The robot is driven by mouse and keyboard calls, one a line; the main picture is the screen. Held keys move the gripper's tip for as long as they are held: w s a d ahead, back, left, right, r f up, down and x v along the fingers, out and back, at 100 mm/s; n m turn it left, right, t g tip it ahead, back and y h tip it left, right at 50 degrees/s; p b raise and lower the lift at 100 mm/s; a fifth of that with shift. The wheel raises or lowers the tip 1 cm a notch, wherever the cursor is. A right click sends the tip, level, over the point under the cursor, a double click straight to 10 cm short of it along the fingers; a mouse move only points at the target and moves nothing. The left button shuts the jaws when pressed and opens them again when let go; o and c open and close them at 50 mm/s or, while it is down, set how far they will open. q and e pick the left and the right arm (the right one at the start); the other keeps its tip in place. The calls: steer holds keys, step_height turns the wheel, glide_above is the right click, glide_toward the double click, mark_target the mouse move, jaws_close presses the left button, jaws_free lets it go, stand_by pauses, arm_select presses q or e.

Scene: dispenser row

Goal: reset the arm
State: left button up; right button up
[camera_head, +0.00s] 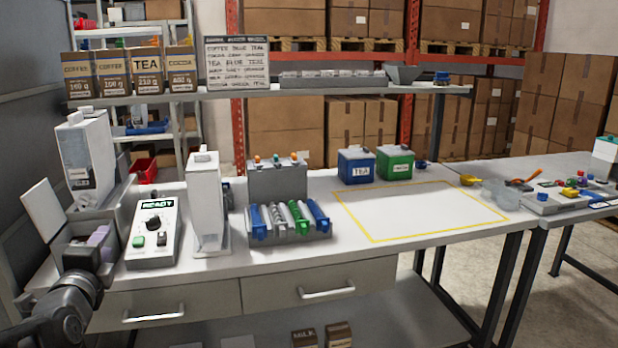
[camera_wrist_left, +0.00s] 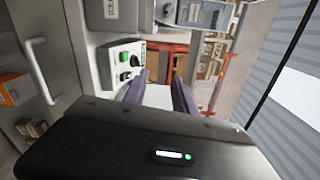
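My left arm comes in at the lower left of the head view. Its gripper (camera_head: 95,243) is at the left end of the bench, left of the control box (camera_head: 152,232) and below the tall grey dispenser (camera_head: 90,160). In the left wrist view, the two dark fingers of the left gripper (camera_wrist_left: 160,78) stand apart, with a pale surface showing beyond the gap. I see nothing held between them. The control box also shows in the wrist view (camera_wrist_left: 121,62), close past the fingers. My right gripper is in neither view.
A tilted white panel (camera_head: 44,209) stands close beside the left gripper. A white dispenser (camera_head: 204,205) and a rack of blue and green tubes (camera_head: 289,222) stand further right.

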arm_select(q)
steer(key=s+d+f+n+g+h+p, duration=0.1)
steer(key=d+f+n+g+h, duration=0.1)
steer(key=d+f+n, duration=0.65)
steer(key=s+d+f+n+g+h+p, duration=0.1)
steer(key=d+f+n+g+h, duration=0.3)
steer(key=f, duration=0.9)
steer(key=s+d+f+n+g+p, duration=0.1)
steer(key=d+f+n, duration=0.2)
steer(key=d+f, duration=0.65)
steer(key=s+d+f+g+h+p, duration=0.1)
steer(key=s+d+f+g, duration=0.2)
steer(key=s+d+f, duration=0.2)
steer(key=s+d+f+n+g+h+p, duration=0.1)
steer(key=s+d+f, duration=0.5)
steer(key=s, duration=0.6)
steer(key=s+d+f+n+g+h+p, duration=0.1)
steer(key=s+d+f+g+h+p, duration=0.1)
steer(key=s+d+f+g, duration=0.3)
steer(key=s+f, duration=0.1)
steer(key=s, duration=0.2)
steer(key=shift+s+d+f+p, duration=0.2)
steer(key=shift+d+f+p, duration=0.05)
steer(key=shift+p, duration=0.1)
